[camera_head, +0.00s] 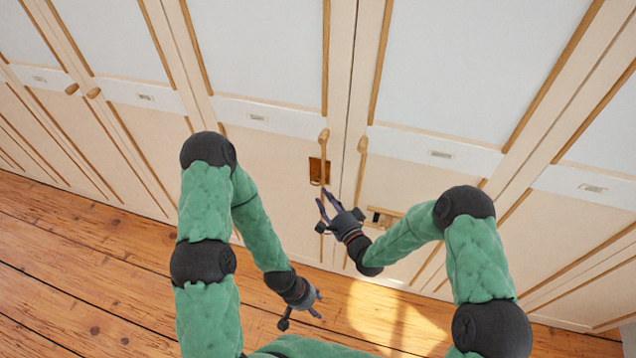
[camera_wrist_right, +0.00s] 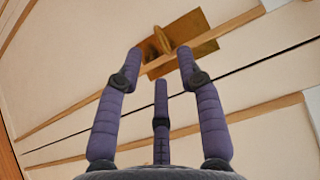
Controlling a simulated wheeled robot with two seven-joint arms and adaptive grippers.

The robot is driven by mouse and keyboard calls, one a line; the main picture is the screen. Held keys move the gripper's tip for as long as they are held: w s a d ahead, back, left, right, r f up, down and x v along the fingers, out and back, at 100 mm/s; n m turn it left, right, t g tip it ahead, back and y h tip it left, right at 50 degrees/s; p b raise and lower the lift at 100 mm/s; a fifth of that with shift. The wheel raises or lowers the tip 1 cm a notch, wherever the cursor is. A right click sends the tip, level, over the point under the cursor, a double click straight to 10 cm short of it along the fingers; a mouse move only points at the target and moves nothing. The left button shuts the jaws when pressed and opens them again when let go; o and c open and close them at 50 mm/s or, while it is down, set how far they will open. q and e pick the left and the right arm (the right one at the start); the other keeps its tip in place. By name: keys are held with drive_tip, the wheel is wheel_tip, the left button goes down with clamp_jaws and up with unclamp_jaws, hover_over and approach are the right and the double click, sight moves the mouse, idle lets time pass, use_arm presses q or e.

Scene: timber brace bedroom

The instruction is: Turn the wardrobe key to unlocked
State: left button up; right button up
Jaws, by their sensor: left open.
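The wardrobe (camera_head: 270,60) fills the top of the head view with pale door panels and wooden trim. A brass lock plate (camera_head: 317,165) sits on a door left of the central seam; it also shows in the right wrist view (camera_wrist_right: 203,44). The brass key (camera_wrist_right: 161,41) stands out from this plate, its turn position unclear. My right gripper (camera_head: 325,208) is open just below the plate. In the wrist view its fingers (camera_wrist_right: 160,66) are spread, with the key beyond their tips and a gap between. My left gripper (camera_head: 302,312) is open and empty, low over the floor.
A dark-and-wood fitting (camera_head: 384,217) sits behind my right wrist. The plank floor (camera_head: 90,290) is clear at the left.

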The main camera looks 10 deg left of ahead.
sight(316, 181)
drive_tip(key=b+x, duration=0.1)
drive_tip(key=x, duration=0.6)
drive_tip(key=shift+w+a, duration=0.1)
drive_tip(key=shift+w, duration=0.15)
